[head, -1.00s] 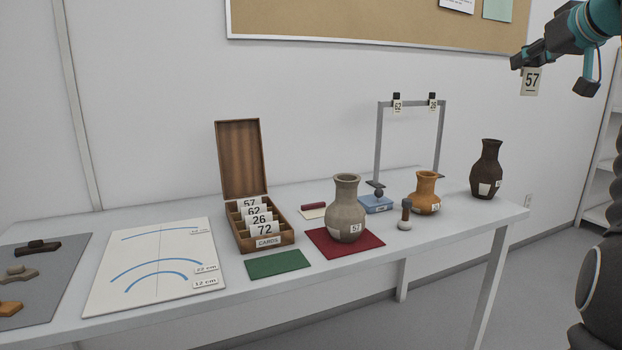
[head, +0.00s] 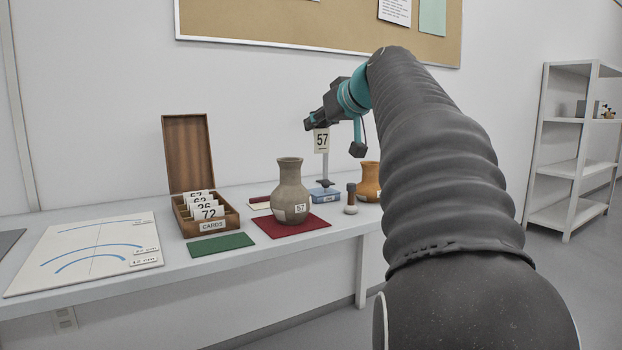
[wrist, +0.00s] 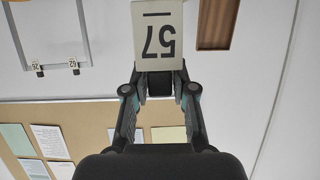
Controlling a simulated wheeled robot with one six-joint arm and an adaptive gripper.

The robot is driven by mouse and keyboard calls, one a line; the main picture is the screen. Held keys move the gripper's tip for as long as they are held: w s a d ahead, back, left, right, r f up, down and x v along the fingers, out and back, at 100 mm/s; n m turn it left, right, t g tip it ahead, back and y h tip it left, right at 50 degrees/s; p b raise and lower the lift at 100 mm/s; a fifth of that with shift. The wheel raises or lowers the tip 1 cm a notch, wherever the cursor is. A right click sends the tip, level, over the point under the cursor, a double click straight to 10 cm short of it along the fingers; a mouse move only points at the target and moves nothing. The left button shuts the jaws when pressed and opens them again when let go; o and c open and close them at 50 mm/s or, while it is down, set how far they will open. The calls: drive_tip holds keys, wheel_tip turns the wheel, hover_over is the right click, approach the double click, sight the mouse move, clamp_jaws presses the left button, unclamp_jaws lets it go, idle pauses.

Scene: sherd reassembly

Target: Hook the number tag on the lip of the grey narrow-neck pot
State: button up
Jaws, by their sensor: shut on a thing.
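The grey narrow-neck pot (head: 290,194) stands upright on a dark red mat (head: 312,224) on the table, with a small label reading 57 on its front. My gripper (head: 310,124) is shut on the number tag (head: 321,141), a pale card marked 57. It holds the tag in the air, above and a little right of the pot's mouth, apart from it. In the wrist view the tag (wrist: 158,36) appears upside down between the fingertips (wrist: 158,82). The pot is not visible in the wrist view.
Left of the pot are a wooden card box (head: 208,216) with an upright lid and a green mat (head: 220,244).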

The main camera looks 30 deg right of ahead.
sight(317, 146)
drive_tip(key=f, duration=0.1)
drive_tip(key=a+f+b, duration=0.1)
drive_tip(key=f, duration=0.3)
drive_tip(key=shift+s+a+f+b, duration=0.15)
drive_tip(key=shift+a+f+b, duration=0.1)
drive_tip(key=shift+b, duration=0.1)
drive_tip(key=shift+w+a+r+p, duration=0.15)
drive_tip(key=shift+w+p, duration=0.4)
drive_tip(key=shift+w, duration=1.65)
drive_tip(key=shift+w+r+p, duration=0.1)
drive_tip(key=shift+w+p, duration=0.4)
drive_tip(key=shift+w, duration=1.65)
drive_tip(key=shift+f+b, duration=1)
drive_tip(key=shift+f, duration=0.1)
drive_tip(key=o, duration=1)
drive_tip(key=shift+c, duration=0.2)
